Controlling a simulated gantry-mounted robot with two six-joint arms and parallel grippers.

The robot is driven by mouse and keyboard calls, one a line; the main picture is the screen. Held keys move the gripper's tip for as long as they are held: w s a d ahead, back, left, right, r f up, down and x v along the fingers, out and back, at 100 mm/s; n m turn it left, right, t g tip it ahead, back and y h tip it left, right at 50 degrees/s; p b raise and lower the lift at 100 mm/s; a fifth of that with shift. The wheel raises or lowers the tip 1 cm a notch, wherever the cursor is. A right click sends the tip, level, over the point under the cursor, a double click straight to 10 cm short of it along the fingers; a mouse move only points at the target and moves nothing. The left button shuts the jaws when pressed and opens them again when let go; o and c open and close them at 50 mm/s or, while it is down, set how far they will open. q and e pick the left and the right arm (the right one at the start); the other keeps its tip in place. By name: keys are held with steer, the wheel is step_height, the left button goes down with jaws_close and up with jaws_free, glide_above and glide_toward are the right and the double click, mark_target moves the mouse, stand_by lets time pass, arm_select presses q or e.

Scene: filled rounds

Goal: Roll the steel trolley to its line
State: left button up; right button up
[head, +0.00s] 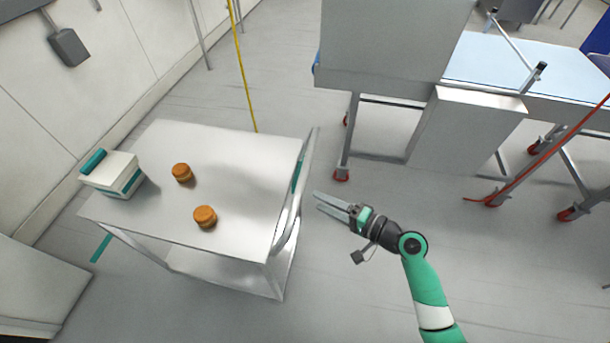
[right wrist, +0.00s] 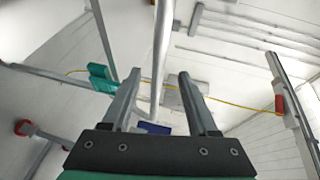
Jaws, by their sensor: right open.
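The steel trolley (head: 235,160) stands on the floor at left centre in the head view, with an upright handle (head: 307,160) on its right side. A green patch (head: 297,176) shows at the handle. A green line (head: 101,248) lies on the floor beyond the trolley's left end. My right gripper (head: 317,202) is open and empty, just right of the handle, its fingers pointing toward it. In the right wrist view a steel bar (right wrist: 161,50) shows between the fingertips (right wrist: 158,75); I cannot tell whether they touch it. My left gripper is out of view.
Two orange-brown rounds (head: 182,172) (head: 205,217) and a white-and-green box (head: 116,175) rest on the trolley top. A steel machine with a conveyor (head: 530,65) and red-wheeled legs stands at right. A yellow cord (head: 242,75) hangs behind the trolley. Floor in front is clear.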

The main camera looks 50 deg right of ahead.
steer(key=b+x, duration=0.2)
steer(key=x, duration=0.9)
steer(key=shift+w+f, duration=0.15)
steer(key=shift+w, duration=0.25)
jaws_close()
stand_by(0.9)
